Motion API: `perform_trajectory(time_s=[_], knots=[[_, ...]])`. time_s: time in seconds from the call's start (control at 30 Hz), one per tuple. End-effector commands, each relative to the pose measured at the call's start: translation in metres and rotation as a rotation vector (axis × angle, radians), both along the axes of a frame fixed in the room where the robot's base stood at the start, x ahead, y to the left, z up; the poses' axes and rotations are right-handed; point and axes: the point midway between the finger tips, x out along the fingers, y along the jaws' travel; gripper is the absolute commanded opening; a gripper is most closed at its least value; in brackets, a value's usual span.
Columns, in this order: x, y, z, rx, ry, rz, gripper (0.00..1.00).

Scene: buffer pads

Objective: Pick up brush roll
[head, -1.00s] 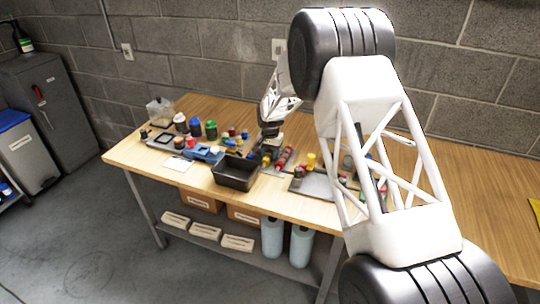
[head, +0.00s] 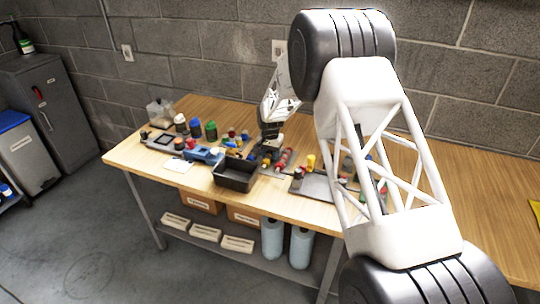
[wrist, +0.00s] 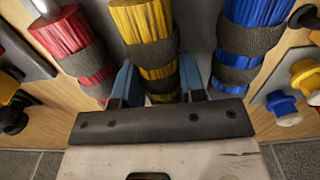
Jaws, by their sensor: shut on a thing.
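In the wrist view, a yellow brush roll (wrist: 145,22) with dark grey bands lies between the two blue fingers of my gripper (wrist: 157,84). The fingers are shut on its near part. A red brush roll (wrist: 62,35) with grey bands lies to its left, and a blue brush roll (wrist: 252,38) with grey bands lies to its right. In the head view, my gripper (head: 270,143) is low over the workbench, behind the black tray. The held roll is too small to make out clearly there. I cannot tell whether it is off its support.
A black open tray (head: 236,175) stands at the front of the wooden bench (head: 130,156). Several jars and a blue tool stand left of it. A grey pad (head: 316,186) with small items lies to the right. Blue and yellow knobs (wrist: 283,106) sit right in the wrist view.

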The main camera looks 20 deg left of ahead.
Motion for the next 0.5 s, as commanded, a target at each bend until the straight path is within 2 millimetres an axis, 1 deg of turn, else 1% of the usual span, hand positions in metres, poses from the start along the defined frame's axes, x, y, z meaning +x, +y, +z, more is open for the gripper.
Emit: perform_trajectory(time_s=[0.07, 0.1, 0.23, 0.27, 0.3, 0.5], knots=[[0.0, 0.0, 0.004, 0.001, -0.001, 0.0, 0.11], [0.0, 0.0, 0.007, 0.001, -0.002, 0.0, 0.06], [0.001, 0.0, 0.019, 0.001, -0.002, 0.0, 0.06], [0.001, 0.0, 0.023, 0.001, -0.002, 0.0, 0.02], [0.0, 0.0, 0.028, 0.001, -0.002, 0.0, 0.0], [0.001, 0.0, 0.059, 0.001, -0.002, 0.0, 0.0]])
